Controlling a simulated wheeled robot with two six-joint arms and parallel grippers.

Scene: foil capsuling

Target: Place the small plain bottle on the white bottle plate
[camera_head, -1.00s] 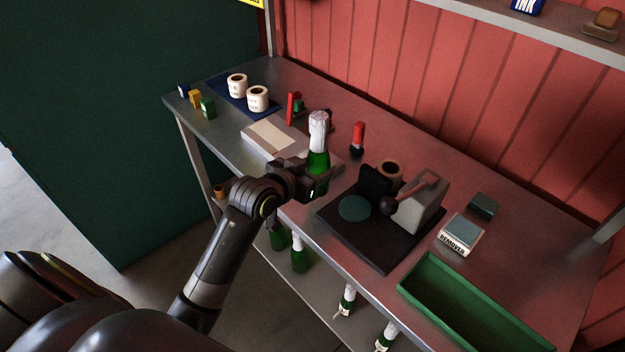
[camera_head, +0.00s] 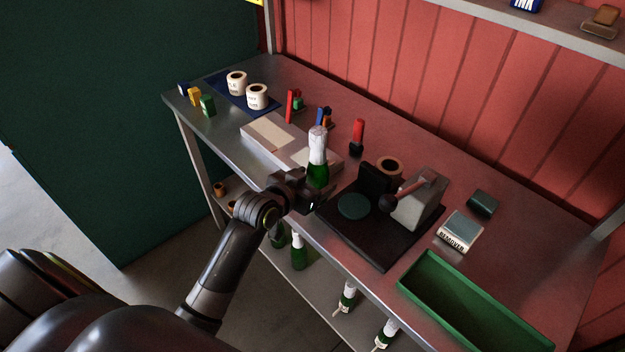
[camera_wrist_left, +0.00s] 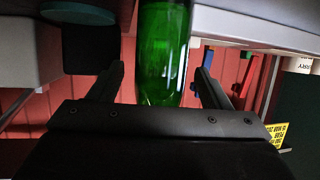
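In the left wrist view, which is upside down, the green bottle (camera_wrist_left: 163,50) is between the fingertips of my left gripper (camera_wrist_left: 162,78), with a gap on each side. That gripper is open. A pale slab edge (camera_wrist_left: 235,25) lies beside the bottle there. My right gripper is not in view.
A black base with a green disc (camera_head: 353,206) and a grey lever device (camera_head: 418,205) stands just right of the bottle. A red-topped tool (camera_head: 357,137) is behind. A green tray (camera_head: 470,305) lies front right. More bottles (camera_head: 298,252) stand on the lower shelf.

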